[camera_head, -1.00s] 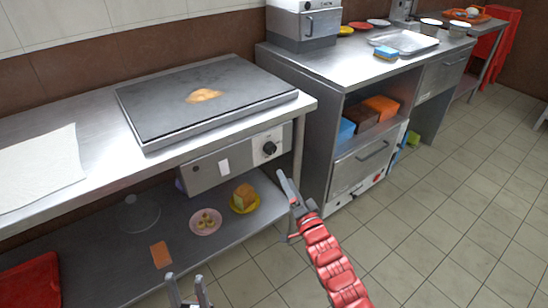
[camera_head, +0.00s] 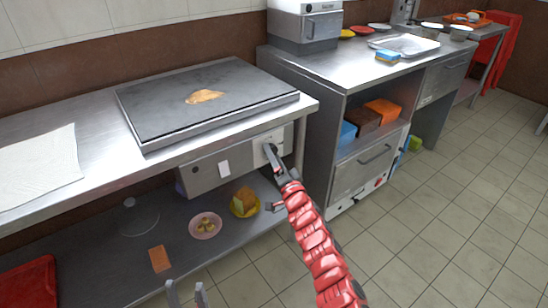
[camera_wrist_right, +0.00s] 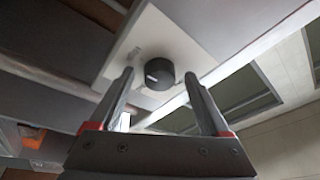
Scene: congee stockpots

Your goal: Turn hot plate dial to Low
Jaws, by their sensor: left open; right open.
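The hot plate (camera_head: 150,118) is a dark flat griddle on the steel counter with a brown food piece on top. Its front panel (camera_head: 205,172) hangs below the counter edge. The black dial (camera_wrist_right: 159,74) shows in the right wrist view on a pale plate, with a light mark on its face. My right gripper (camera_wrist_right: 160,95) is open, its two fingers pointing at the dial, one on either side in the picture. I cannot tell whether they touch it. In the head view my right gripper (camera_head: 270,155) covers the dial. My left gripper (camera_head: 187,293) is open and empty at the bottom edge.
Below the counter a shelf (camera_head: 110,255) holds a pink plate (camera_head: 205,226), a yellow plate with food (camera_head: 244,203) and an orange slab (camera_head: 160,259). A steel cabinet (camera_head: 360,170) stands to the right. The tiled floor (camera_head: 450,210) is clear.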

